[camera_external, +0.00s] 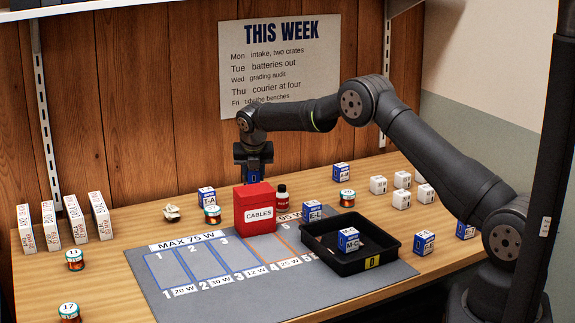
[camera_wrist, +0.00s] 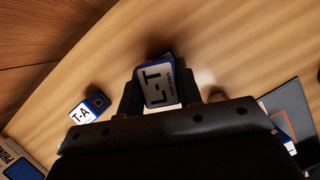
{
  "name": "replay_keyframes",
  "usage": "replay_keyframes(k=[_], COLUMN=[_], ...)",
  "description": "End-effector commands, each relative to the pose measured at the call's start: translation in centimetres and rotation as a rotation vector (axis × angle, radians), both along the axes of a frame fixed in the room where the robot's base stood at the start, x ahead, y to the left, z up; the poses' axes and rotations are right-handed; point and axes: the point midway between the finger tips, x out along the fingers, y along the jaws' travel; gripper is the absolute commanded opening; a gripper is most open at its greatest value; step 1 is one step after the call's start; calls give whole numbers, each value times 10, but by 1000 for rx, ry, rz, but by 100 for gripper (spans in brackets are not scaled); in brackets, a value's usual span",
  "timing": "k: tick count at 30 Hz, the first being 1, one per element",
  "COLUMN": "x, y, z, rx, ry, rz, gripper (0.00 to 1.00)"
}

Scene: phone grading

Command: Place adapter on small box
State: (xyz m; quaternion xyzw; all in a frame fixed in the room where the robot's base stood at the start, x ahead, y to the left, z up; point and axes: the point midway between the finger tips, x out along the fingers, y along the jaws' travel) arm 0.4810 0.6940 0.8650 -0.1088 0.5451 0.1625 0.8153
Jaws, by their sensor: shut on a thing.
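My gripper (camera_external: 254,176) is shut on a blue-and-white adapter cube marked L-T; in the wrist view the adapter (camera_wrist: 158,86) sits between the two fingers (camera_wrist: 166,98). In the outside view the gripper is behind the red CABLES box (camera_external: 258,200), which hides its lower end. I cannot tell whether the adapter touches the table. Small white boxes (camera_external: 402,199) stand at the right of the table, and tall white boxes (camera_external: 50,223) stand at the left. I cannot tell which one is the task's small box.
A T-A cube (camera_external: 207,197) stands left of the red box. A black tray (camera_external: 335,264) holds an M-C cube (camera_external: 348,240), with an E-L cube (camera_external: 312,211) behind it. A grey mat (camera_external: 150,285) has numbered slots. Round tins (camera_external: 75,260) stand at the left.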

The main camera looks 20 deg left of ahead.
Motion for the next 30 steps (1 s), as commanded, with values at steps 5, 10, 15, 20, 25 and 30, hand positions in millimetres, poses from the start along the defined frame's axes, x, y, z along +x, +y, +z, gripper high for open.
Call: replay_keyframes(k=[5, 10, 15, 20, 25, 30], x=[0, 0, 0, 0, -2, -13], y=[0, 0, 0, 0, -1, -5], z=[1, -2, -2, -2, 9, 36], rx=[1, 0, 0, 0, 2, 3], ry=[-1, 0, 0, 0, -1, -2], rz=[0, 0, 0, 0, 1, 1], gripper=[10, 40, 54, 54, 54, 54])
